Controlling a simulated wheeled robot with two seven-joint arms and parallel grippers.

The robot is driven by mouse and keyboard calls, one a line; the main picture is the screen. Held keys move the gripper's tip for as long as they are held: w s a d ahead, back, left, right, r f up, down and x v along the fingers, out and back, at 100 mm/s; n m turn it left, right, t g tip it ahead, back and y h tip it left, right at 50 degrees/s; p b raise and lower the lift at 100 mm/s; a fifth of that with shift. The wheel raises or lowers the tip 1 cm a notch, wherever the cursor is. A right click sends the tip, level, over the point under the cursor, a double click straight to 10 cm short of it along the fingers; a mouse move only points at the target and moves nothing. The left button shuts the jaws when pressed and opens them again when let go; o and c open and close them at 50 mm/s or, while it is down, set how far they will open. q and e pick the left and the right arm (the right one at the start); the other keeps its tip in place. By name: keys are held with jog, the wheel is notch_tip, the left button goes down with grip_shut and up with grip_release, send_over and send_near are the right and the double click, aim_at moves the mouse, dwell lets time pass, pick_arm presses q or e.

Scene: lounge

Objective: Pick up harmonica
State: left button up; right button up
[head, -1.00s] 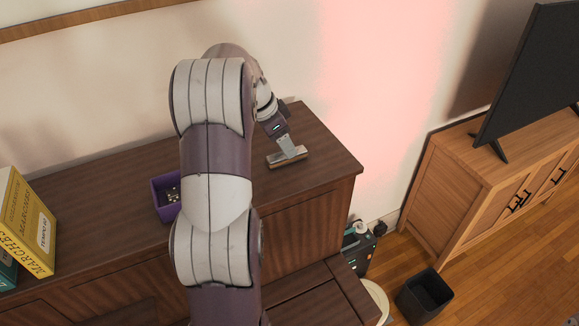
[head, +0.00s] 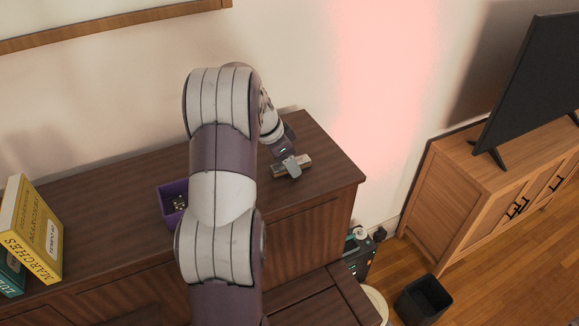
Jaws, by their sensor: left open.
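The harmonica (head: 304,161) is a small silvery and brown bar lying on the dark wooden cabinet top (head: 325,180), near its right end. My left gripper (head: 293,170) is over the harmonica and covers part of it. Its jaws are open. Whether the fingers touch the harmonica or stand on both sides of it cannot be told from this angle. My right gripper does not show.
A purple box (head: 171,203) with small things in it stands on the cabinet, partly behind my arm. Books (head: 36,232) stand at the left. A TV (head: 535,85) on a lighter cabinet and a black bin (head: 423,299) are at the right.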

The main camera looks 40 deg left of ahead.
pick_arm(q)
jog(key=shift+w+d+f, duration=0.1)
jog(key=shift+w+d, duration=0.05)
jog(key=shift+d, duration=0.1)
jog(key=shift+a, duration=0.15)
jog(key=c, duration=0.3)
grip_shut()
